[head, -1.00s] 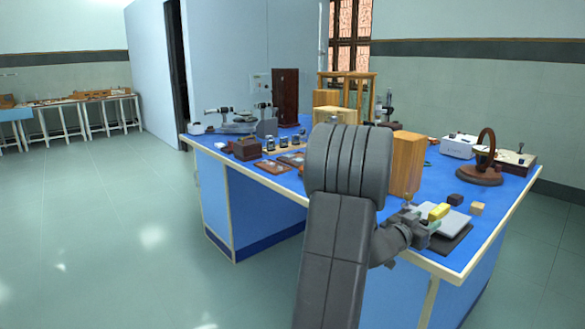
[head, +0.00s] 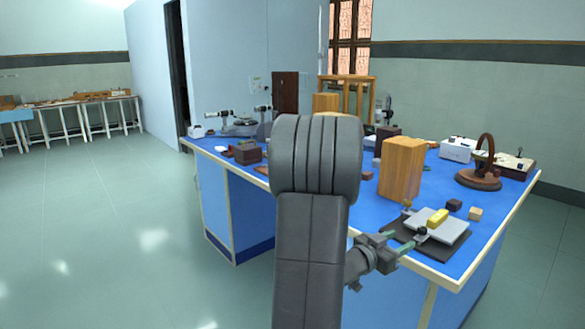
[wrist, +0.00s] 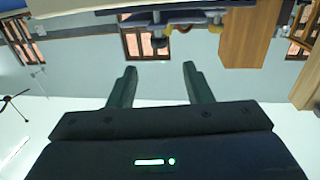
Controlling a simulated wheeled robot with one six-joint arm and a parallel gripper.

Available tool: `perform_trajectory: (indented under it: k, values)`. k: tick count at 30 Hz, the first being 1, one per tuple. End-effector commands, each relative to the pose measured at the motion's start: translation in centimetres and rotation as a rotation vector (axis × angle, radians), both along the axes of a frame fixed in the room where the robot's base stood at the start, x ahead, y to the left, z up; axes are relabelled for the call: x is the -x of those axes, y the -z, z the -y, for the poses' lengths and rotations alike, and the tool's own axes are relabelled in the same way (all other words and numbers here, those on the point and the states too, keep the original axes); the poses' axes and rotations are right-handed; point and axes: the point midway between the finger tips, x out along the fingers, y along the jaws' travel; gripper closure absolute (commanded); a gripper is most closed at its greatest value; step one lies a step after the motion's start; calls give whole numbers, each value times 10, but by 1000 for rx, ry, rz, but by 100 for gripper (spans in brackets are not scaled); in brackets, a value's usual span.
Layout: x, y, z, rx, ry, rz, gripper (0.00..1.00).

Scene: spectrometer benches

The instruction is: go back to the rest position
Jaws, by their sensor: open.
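My gripper (head: 402,243) is open and empty in the head view, at the near edge of the blue bench. Its two fingers also show apart in the wrist view (wrist: 158,85), with nothing between them. My arm stands in front of the bench and hides part of its middle. Just beyond the gripper, a grey plate (head: 450,230) on a dark mat bears a yellow block (head: 437,218).
The blue bench (head: 355,210) holds a wooden block (head: 401,168), a dark cube (head: 454,204), a small tan cube (head: 475,213), a ring stand (head: 478,180) and a white box (head: 457,149). Open floor (head: 130,230) lies to the left.

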Motion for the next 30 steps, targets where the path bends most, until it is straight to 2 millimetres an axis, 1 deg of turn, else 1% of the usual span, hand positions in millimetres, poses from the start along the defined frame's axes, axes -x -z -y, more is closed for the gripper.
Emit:
perform_trajectory:
  k: [1,3,4,5,6,26,27,30]
  values:
    - [5,-1,-9,1,-4,-1,54]
    - [12,-1,-20,1,-3,-1,54]
    - [14,-1,-24,1,-4,0,54]
    - [15,0,-24,1,-2,0,54]
    - [10,1,-14,1,4,2,54]
    - [-59,1,98,1,3,1,54]
    - [-59,4,96,0,-18,2,54]
    - [-58,4,96,2,-62,5,54]
